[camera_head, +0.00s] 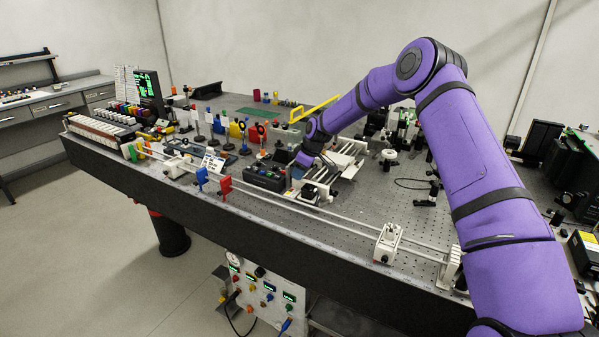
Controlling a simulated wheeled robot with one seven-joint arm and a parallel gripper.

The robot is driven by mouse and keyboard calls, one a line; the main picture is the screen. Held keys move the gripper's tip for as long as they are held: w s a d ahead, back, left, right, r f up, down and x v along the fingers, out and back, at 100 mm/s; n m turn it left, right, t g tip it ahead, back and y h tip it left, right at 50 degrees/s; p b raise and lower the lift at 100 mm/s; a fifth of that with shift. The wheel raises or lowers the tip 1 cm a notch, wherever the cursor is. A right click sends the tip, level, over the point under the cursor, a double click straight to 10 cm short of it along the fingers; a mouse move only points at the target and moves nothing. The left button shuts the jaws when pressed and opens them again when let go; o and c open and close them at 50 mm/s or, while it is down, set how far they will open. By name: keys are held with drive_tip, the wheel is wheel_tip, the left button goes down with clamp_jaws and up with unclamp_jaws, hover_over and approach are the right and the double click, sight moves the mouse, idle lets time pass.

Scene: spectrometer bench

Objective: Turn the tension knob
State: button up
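My purple arm reaches from the right over the optical bench (330,238). Its gripper (304,162) points down near the middle of the bench, just above and behind a dark control box (264,178). The fingers are small and partly hidden, so I cannot tell whether they are open, shut or holding anything. A white and black fixture (311,192) stands just in front of and below the gripper. I cannot single out the tension knob; it may be hidden or too small to see. A front panel (262,291) below the bench has several coloured knobs and green displays, well away from the gripper.
A yellow handle (315,109) stands behind the gripper. Crowded optics fill the left; the right-centre surface is clearer.

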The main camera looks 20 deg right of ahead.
drive_tip(key=v, duration=1)
drive_tip(key=shift+d+r, duration=0.15)
drive_tip(key=shift+r, duration=0.2)
drive_tip(key=shift+s, duration=0.15)
drive_tip(key=s+r+m+t+h, duration=0.1)
drive_tip(key=s+r+m+h, duration=0.3)
drive_tip(key=s+r, duration=1.95)
drive_tip(key=s+d+m+t, duration=0.1)
drive_tip(key=s+d+m, duration=0.2)
drive_tip(key=s, duration=2.7)
drive_tip(key=m, duration=0.4)
drive_tip(key=shift+s+f+t, duration=0.3)
drive_tip(key=shift+s+f, duration=0.05)
drive_tip(key=shift+f, duration=0.05)
